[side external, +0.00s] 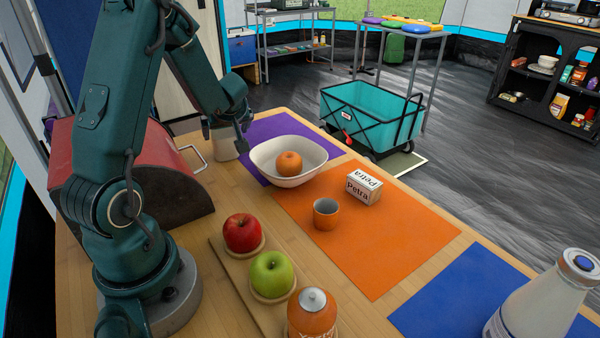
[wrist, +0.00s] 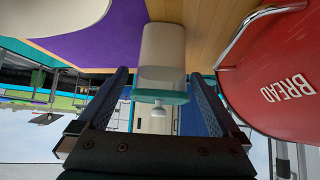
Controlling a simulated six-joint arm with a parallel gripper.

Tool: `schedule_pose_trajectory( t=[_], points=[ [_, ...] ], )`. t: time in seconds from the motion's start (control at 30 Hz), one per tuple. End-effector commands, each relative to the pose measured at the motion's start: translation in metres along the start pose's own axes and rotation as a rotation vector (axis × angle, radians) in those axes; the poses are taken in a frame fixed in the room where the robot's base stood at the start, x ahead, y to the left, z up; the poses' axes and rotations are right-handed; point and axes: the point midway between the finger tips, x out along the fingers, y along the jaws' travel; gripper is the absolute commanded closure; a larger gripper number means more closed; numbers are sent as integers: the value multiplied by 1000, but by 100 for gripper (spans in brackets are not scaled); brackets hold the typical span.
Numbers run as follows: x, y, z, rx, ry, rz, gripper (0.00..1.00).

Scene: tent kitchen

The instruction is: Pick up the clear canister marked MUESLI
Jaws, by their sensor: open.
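A pale canister (wrist: 163,48) with a teal lid (wrist: 160,97) and a light knob stands on the table at the edge of the purple mat. No MUESLI marking shows on the side I see. In the side view the canister (side external: 222,146) is partly hidden behind my gripper (side external: 240,128), at the table's far left. In the wrist view the fingers of my gripper (wrist: 161,76) are open and apart, with the canister in the gap between them in the picture. I cannot tell whether the fingers reach around it or stay short of it.
A red bread box (wrist: 275,70) stands close beside the canister. A white bowl (side external: 262,164) with an orange (side external: 289,163) sits on the other side. A cup (side external: 326,213), a Petra box (side external: 364,187), apples and a bottle (side external: 545,300) are farther off.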

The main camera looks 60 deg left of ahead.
Motion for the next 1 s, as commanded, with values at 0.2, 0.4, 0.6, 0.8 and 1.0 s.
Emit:
schedule_pose_trajectory(
  t=[0.2,0.4,0.6,0.8,1.0],
  points=[
    [16,-2,-1,-1,-1,-3,0],
    [42,-3,-3,-1,-1,-1,0],
    [53,-2,-3,-1,0,3,0],
    [54,-2,-3,-1,1,3,0],
    [53,-2,-3,0,1,3,69]
  ],
)
